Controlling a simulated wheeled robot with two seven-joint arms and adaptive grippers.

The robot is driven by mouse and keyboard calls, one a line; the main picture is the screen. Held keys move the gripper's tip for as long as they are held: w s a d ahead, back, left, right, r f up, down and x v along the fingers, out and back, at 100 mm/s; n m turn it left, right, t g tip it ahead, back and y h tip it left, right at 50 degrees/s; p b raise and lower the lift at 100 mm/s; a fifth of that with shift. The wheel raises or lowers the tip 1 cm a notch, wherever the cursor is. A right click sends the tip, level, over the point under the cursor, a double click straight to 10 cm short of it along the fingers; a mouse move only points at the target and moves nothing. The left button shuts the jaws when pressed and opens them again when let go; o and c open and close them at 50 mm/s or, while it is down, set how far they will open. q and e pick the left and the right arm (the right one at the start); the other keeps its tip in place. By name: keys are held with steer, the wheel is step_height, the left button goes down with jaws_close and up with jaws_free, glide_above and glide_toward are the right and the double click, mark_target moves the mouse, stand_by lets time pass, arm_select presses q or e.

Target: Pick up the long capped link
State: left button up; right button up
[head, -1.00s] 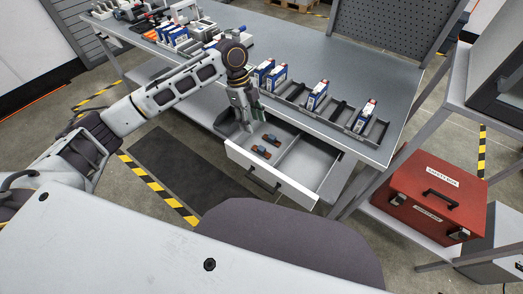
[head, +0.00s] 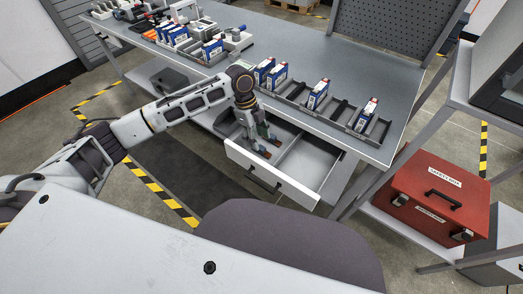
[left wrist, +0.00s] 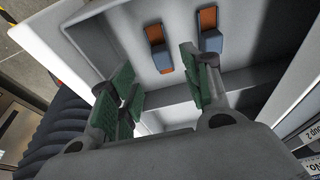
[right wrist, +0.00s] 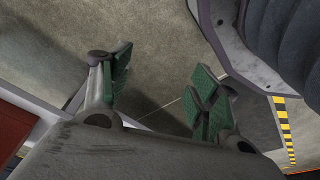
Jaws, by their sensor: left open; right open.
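Two small links with orange and blue parts lie side by side in the open drawer. In the left wrist view, one link (left wrist: 158,48) is left of the other link (left wrist: 209,30); I cannot tell which is the long capped one. My left gripper (left wrist: 160,86) is open and empty, its green-padded fingers spread below the links in that view. In the head view, the left gripper (head: 258,144) reaches down into the drawer and partly hides the links. My right gripper (right wrist: 163,88) is open and empty above bare floor; it is outside the head view.
The drawer (head: 272,185) stands pulled out under the workbench (head: 300,70), with a divider and an empty right compartment. A rack (head: 335,118) with several blue-and-white boxes lines the bench edge above. A red case (head: 425,200) sits on a shelf at right.

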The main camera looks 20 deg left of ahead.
mark_target(261, 147)
steer(key=shift+w, duration=0.1)
arm_select(q)
steer(key=shift+d+f, duration=0.1)
steer(key=shift+f, duration=0.3)
steer(key=shift+d+f, duration=0.1)
steer(key=shift+f, duration=0.2)
steer(key=shift+b+x, duration=0.5)
steer(key=shift+x, duration=1.4)
steer(key=shift+w, duration=0.1)
arm_select(e)
steer(key=r, duration=0.2)
steer(key=a+r, duration=0.1)
steer(key=r, duration=0.1)
steer(key=shift+w, duration=0.3)
arm_select(q)
jaws_close()
